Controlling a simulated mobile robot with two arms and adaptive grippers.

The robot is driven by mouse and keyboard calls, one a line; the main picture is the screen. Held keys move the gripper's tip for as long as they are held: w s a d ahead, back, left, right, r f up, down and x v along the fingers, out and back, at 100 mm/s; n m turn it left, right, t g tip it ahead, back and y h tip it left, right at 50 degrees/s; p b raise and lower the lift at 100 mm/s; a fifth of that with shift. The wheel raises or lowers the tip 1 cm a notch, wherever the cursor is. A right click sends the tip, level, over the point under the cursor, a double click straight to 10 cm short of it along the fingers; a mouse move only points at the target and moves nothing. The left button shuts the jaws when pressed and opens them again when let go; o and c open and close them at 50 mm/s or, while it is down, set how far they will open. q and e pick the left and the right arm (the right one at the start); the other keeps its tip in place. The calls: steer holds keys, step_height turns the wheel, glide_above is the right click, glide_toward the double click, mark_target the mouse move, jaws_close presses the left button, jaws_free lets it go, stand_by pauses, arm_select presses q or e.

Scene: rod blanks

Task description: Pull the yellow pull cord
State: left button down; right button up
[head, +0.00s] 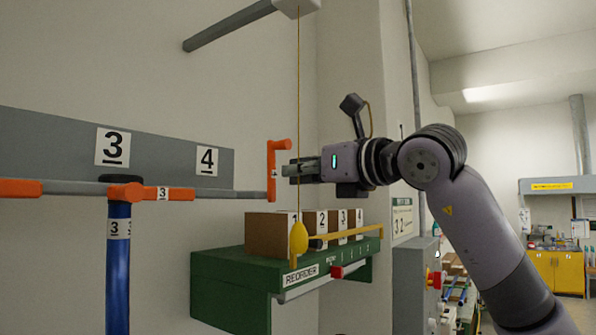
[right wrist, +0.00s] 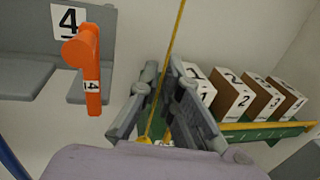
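The yellow pull cord (head: 298,80) hangs straight down from a grey ceiling arm and ends in a yellow knob (head: 299,238). My right gripper (head: 292,170) is level with the cord, well above the knob. In the right wrist view the fingers of my right gripper (right wrist: 164,67) are apart. The cord (right wrist: 176,32) runs down through the gap as seen there, and the knob (right wrist: 145,139) shows low between the fingers. Whether the cord is truly between the fingertips or just beyond them is unclear. My left gripper is out of view.
A green REORDER shelf (head: 230,290) with numbered boxes (head: 268,235) and a yellow rail stands below. An orange handle (head: 272,170) marked 4 is just left of my right gripper. A blue post (head: 118,270) stands at left.

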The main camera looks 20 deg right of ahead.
steer(key=o, duration=0.5)
steer(key=v, duration=1.2)
